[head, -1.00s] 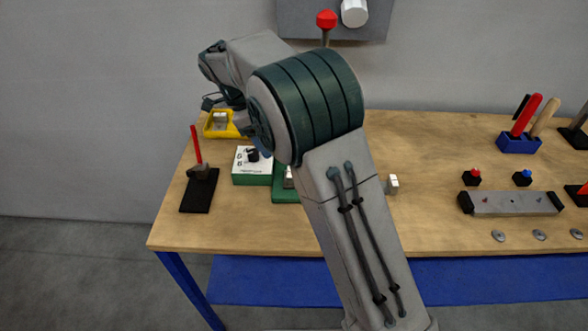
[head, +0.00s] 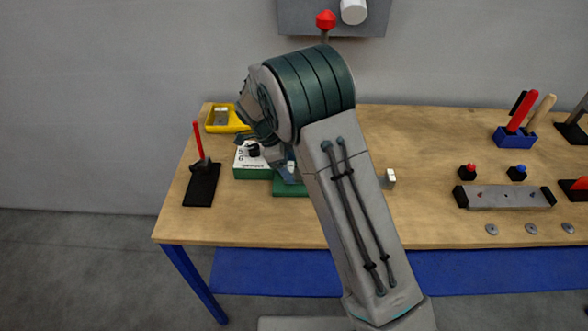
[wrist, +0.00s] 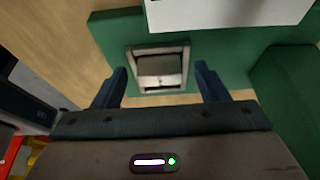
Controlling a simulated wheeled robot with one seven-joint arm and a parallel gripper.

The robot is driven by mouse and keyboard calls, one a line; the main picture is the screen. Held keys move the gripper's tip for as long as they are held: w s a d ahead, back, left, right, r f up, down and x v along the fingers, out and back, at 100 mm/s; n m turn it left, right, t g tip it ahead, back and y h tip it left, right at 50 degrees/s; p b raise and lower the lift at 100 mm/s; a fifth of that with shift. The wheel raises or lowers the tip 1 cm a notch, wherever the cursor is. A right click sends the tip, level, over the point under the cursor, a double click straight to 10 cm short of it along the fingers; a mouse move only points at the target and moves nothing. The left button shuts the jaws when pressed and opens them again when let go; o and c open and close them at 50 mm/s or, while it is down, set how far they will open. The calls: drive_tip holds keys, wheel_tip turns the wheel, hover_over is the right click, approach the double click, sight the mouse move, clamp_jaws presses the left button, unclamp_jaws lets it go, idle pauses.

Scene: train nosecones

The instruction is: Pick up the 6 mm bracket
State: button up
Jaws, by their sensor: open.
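In the wrist view a grey metal bracket (wrist: 160,66), square-framed with an inner opening, sits at a green fixture (wrist: 115,35). No size mark is readable on it, so I cannot tell if it is the 6 mm one. My gripper (wrist: 160,86) is open and empty, with one dark finger on each side of the bracket's near end. I cannot tell the height gap between them. In the head view the green fixture (head: 290,189) shows below my wrist, which hides most of the bracket and gripper.
A white-topped green box (head: 252,172) with numbers stands left of the fixture. A yellow tray (head: 226,127) holding a grey part is behind it. A red-handled tool (head: 198,150) stands at left. A small pale block (head: 389,179) is right of my arm. The table's front middle is clear.

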drive_tip(key=c, duration=1.2)
drive_tip(key=shift+o, duration=0.2)
drive_tip(key=shift+r, duration=0.1)
